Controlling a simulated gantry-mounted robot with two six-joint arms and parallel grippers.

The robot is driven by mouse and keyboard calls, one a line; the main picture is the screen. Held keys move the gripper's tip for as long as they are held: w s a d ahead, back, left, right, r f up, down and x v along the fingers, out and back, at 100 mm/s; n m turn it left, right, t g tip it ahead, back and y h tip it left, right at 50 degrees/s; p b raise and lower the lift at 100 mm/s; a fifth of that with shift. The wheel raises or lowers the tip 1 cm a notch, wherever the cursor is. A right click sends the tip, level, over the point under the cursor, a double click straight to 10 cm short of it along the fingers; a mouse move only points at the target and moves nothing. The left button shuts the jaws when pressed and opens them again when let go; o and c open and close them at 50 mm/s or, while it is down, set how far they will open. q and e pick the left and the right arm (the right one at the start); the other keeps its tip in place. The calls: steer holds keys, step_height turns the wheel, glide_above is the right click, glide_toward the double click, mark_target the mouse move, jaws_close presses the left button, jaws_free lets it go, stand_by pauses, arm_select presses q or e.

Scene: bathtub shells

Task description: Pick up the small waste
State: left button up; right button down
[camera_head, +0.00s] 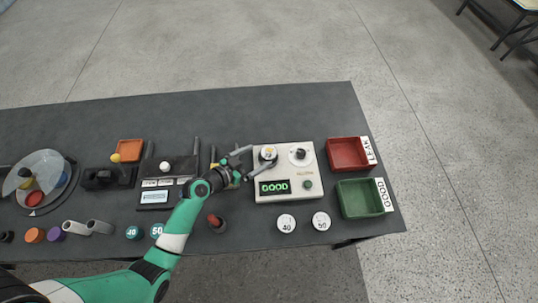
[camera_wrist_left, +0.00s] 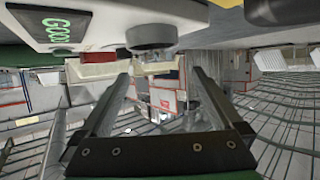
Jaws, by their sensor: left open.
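Nothing in view is clearly marked as the small waste. A small round piece with a yellowish mark (camera_head: 268,153) sits on the left holder of the white tester (camera_head: 291,188). The tester's display reads GOOD. My left gripper (camera_head: 250,160) is open and empty, with its fingers pointing at this piece from the left. In the left wrist view, the grey round holder (camera_wrist_left: 152,36) with a clear piece (camera_wrist_left: 156,56) at it lies just beyond the open fingertips (camera_wrist_left: 160,76). It cannot be told whether they touch. My right gripper is not in view.
A red LEAK tray (camera_head: 346,167) and a green GOOD tray (camera_head: 373,212) stand to the right; both look empty. Upright posts (camera_head: 195,147) stand left of my gripper. The back of the table is clear.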

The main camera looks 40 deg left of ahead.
mark_target(268, 153)
arm_select(q)
steer(key=x, duration=0.3)
steer(key=b+x, duration=0.1)
steer(key=shift+w+d+f, duration=0.15)
steer(key=shift+d+f, duration=0.15)
steer(key=shift+f, duration=0.1)
steer(key=shift+w, duration=0.35)
steer(key=c, duration=1.6)
